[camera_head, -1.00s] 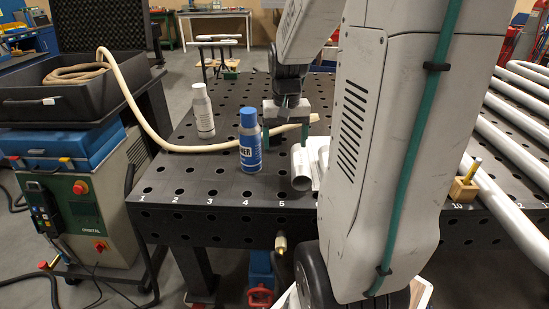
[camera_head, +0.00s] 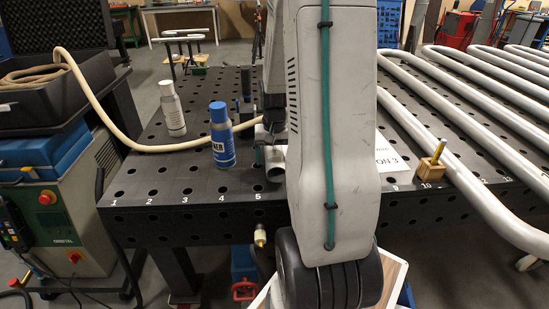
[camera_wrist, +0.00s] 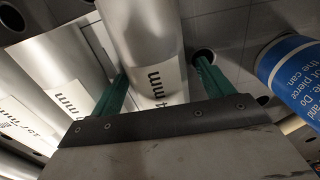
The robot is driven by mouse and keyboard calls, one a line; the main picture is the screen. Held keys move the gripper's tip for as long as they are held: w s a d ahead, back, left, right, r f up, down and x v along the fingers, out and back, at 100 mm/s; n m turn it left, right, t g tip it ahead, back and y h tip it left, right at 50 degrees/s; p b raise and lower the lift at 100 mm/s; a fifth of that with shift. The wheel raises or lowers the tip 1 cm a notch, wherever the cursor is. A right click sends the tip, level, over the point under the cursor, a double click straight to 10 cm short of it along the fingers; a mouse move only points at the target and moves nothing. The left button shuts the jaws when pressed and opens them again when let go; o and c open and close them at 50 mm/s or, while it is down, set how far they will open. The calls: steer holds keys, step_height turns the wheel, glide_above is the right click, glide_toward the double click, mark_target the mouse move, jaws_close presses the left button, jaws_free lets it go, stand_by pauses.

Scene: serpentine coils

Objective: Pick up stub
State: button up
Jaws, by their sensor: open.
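A silvery pipe stub (camera_head: 274,173) lies on the black perforated table, its open end towards the front edge, partly hidden by my arm. In the wrist view a stub (camera_wrist: 145,35) with printed "mm" lettering runs between the green fingers of my gripper (camera_wrist: 162,68). The jaws are open, one finger on each side of it; I cannot tell whether they touch it. Two more labelled stubs (camera_wrist: 68,60) lie to its left in the wrist view. In the head view my gripper (camera_head: 268,152) is low over the stub and mostly hidden behind my arm.
A blue spray can (camera_head: 222,137) stands close left of the stub, and a white bottle (camera_head: 172,110) farther left. A small wooden block (camera_head: 431,170) and long bent pipes (camera_head: 470,110) occupy the right.

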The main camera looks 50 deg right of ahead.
steer(key=c, duration=1.4)
